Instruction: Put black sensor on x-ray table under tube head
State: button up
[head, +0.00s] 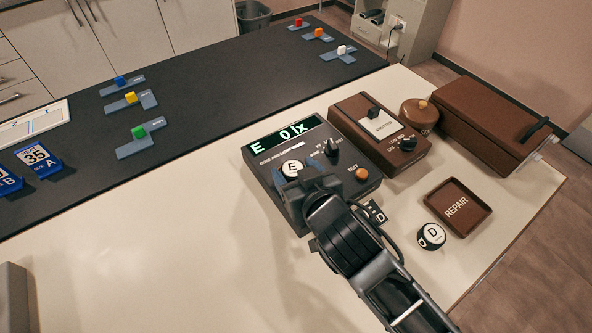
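I see no x-ray table or tube head that I can make out. Disc E (292,168) is on the dark tester box (262,147), whose green display reads roughly "E 01X". My gripper (291,180) is over the tester, right at disc E.
A brown REPAIR tray (434,205), a brown knobbed box (379,120), a round brown pot (418,114) and a brown case (492,118) crowd the right. Grey pieces with coloured cubes stand on the dark counter (220,90). The pale tabletop (150,240) is clear at left.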

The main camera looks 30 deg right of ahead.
jog(key=shift+o, duration=0.7)
jog(key=b+v, duration=0.2)
jog(key=v, duration=0.4)
jog(key=shift+s+d, duration=0.1)
jog(key=shift+s, duration=0.1)
jog(key=shift+s+r, duration=0.3)
jog(key=shift+s, duration=0.35)
jog(key=shift+n+y, duration=0.6)
jog(key=shift+y, duration=0.1)
jog(key=s, duration=0.2)
jog(key=s+f, duration=0.1)
jog(key=s, duration=0.2)
jog(key=s+a+f, duration=0.1)
jog(key=s, duration=0.1)
jog(key=shift+s, duration=0.2)
jog(key=shift+n+y, duration=0.4)
jog(key=shift+y, duration=0.2)
jog(key=s, duration=0.6)
jog(key=shift+s+r, duration=0.25)
jog(key=shift+r, duration=0.05)
jog(key=shift+o, duration=0.5)
jog(key=s+d+r, duration=0.1)
jog(key=s+r, duration=0.2)
jog(key=s, duration=0.2)
jog(key=s+r+t, duration=0.1)
jog(key=s+r, duration=0.1)
jog(key=s, duration=0.4)
jog(key=shift+d+r, duration=0.4)
